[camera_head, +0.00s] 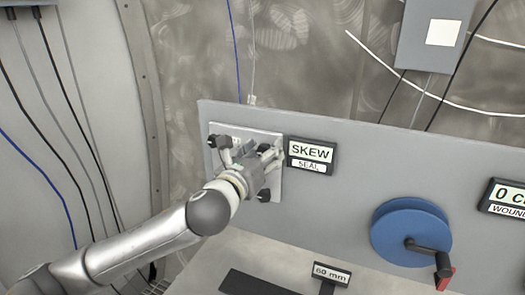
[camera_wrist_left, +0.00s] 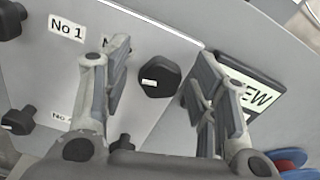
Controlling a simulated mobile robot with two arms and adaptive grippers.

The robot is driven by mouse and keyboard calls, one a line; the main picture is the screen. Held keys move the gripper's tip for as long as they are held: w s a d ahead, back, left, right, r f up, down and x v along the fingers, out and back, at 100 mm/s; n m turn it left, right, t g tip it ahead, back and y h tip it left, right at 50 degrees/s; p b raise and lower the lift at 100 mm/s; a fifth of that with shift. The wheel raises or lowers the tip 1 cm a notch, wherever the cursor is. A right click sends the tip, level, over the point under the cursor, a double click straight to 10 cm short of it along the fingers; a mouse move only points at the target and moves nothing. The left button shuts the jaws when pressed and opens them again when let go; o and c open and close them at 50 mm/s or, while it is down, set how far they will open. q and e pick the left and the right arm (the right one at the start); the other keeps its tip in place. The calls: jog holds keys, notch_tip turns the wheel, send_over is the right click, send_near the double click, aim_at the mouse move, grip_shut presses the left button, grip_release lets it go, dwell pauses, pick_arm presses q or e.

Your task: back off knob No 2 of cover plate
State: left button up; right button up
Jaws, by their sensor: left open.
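The cover plate (camera_head: 277,190) is a pale square plate on the grey panel, and it also shows in the left wrist view (camera_wrist_left: 165,35). My left gripper (camera_head: 266,157) is open in front of its right side. In the left wrist view a black faceted knob (camera_wrist_left: 158,80) with a white mark lies between the spread fingers, with gaps on both sides. Its label is mostly hidden by the left finger; only an "N" shows, beside the No 1 label (camera_wrist_left: 66,29). Other black knobs show at upper left (camera_wrist_left: 10,18), lower left (camera_wrist_left: 18,121) and bottom (camera_wrist_left: 122,143). My right gripper is out of view.
A SKEW SEAL display (camera_head: 311,156) sits just right of the plate, close behind the right finger in the left wrist view. A 60 mm sign (camera_head: 331,273) stands on the bench below.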

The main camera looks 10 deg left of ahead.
pick_arm(q)
jog(key=shift+c, duration=1.3)
jog(key=c, duration=0.8)
jog(key=shift+o, duration=0.2)
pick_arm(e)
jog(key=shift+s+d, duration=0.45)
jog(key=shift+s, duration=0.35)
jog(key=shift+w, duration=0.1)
